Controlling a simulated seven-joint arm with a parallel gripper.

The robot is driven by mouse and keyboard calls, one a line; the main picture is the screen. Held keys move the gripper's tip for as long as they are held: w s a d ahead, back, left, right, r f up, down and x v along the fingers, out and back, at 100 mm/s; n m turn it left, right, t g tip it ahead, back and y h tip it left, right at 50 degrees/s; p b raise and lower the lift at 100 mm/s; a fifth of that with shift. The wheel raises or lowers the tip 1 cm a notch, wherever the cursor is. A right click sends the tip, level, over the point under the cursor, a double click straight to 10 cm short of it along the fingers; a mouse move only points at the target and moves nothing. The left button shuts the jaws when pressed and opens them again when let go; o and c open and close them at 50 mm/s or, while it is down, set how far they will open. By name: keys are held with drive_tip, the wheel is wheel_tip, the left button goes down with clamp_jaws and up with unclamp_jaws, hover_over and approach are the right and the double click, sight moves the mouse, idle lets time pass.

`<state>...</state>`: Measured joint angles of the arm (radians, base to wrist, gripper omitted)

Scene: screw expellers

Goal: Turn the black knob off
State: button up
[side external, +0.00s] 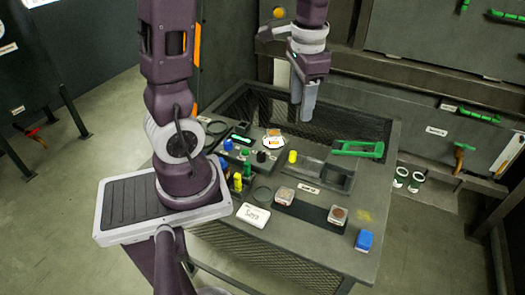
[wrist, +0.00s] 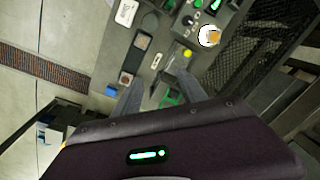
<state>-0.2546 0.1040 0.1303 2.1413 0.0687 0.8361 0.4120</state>
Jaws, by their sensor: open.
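The black knob (side external: 261,156) is a small dark round knob on the control panel of the grey table, between a blue knob and a yellow knob (side external: 292,156). In the wrist view a small dark knob, likely the same one, shows near the top (wrist: 187,20). My gripper (side external: 303,112) hangs above the back of the table, up and right of the black knob and apart from it. Its two fingers also show in the wrist view (wrist: 157,70), spread with nothing between them. The knob's pointer direction is too small to tell.
A green handle (side external: 358,149) stands at the table's back right. A round white-and-orange piece (side external: 273,140) lies behind the black knob. Blue, green and yellow knobs crowd its left. A white box (side external: 253,215), small containers and a blue block (side external: 364,240) lie toward the front.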

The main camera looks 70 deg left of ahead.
drive_tip(key=w+a+f+g, duration=0.1)
drive_tip(key=a+f+g, duration=0.1)
drive_tip(key=a+f, duration=0.35)
drive_tip(key=m+g, duration=0.2)
drive_tip(key=g, duration=0.1)
approach(261, 154)
drive_tip(key=f, duration=0.1)
drive_tip(key=shift+h, duration=0.3)
drive_tip(key=x, duration=0.7)
drive_tip(key=shift+s+a+f, duration=0.2)
drive_tip(key=shift+s+a, duration=0.05)
drive_tip(key=shift+s, duration=0.1)
drive_tip(key=shift+n, duration=0.3)
clamp_jaws()
